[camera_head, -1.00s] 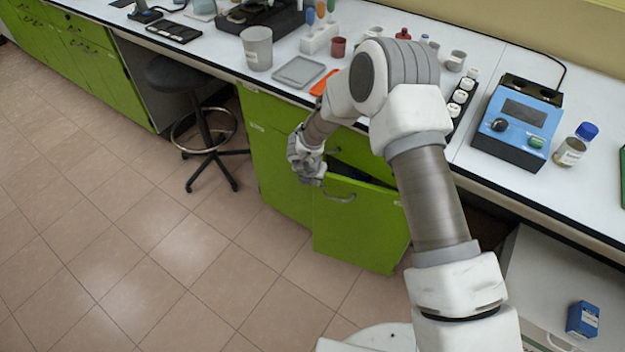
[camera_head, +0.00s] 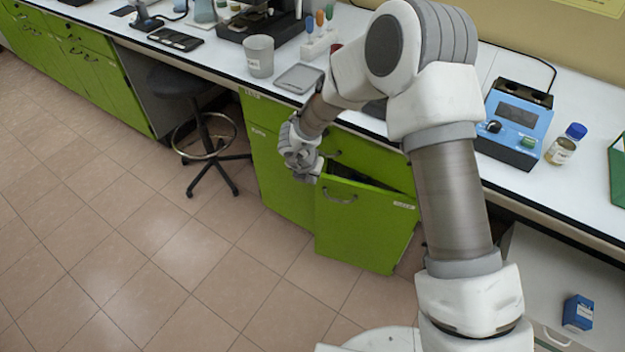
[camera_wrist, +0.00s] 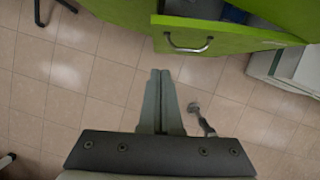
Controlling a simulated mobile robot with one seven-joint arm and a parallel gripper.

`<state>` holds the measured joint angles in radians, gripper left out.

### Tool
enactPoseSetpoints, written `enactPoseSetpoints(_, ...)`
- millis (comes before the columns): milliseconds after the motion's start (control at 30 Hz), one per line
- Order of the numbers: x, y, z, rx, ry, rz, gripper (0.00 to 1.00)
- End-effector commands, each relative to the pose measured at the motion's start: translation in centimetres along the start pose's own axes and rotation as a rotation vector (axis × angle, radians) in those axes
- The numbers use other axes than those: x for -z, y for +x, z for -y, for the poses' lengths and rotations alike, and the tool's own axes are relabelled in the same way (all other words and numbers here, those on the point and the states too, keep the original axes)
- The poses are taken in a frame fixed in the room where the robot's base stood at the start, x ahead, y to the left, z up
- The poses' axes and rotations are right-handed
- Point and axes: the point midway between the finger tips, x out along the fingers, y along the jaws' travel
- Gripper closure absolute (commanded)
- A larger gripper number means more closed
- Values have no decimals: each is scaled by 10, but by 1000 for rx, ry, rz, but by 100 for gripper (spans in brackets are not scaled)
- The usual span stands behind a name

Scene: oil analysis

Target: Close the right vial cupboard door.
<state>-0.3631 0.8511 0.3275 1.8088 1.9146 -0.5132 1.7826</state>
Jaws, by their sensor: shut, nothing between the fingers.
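The right vial cupboard door (camera_head: 362,232) is a green panel with a metal handle near its top left. It stands ajar, and a dark gap shows behind its top edge. In the wrist view the door (camera_wrist: 225,40) lies just beyond my fingertips, with its handle (camera_wrist: 188,46) to the right of them. My gripper (camera_head: 308,178) is at the door's upper left corner; its two fingers (camera_wrist: 160,74) are shut together and hold nothing.
A closed green cupboard front (camera_head: 282,180) is left of the door. A black stool (camera_head: 205,150) stands farther left. The bench above carries a blue device (camera_head: 515,122) and a grey cup (camera_head: 259,56). A white cabinet (camera_head: 545,285) is at the right.

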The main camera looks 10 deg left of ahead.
Motion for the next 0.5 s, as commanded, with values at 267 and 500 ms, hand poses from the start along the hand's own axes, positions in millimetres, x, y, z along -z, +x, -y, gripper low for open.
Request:
enactPoseSetpoints(267,8,15,-2,1,-3,4,100)
enactPoseSetpoints(500,14,25,-5,-3,-7,3,100)
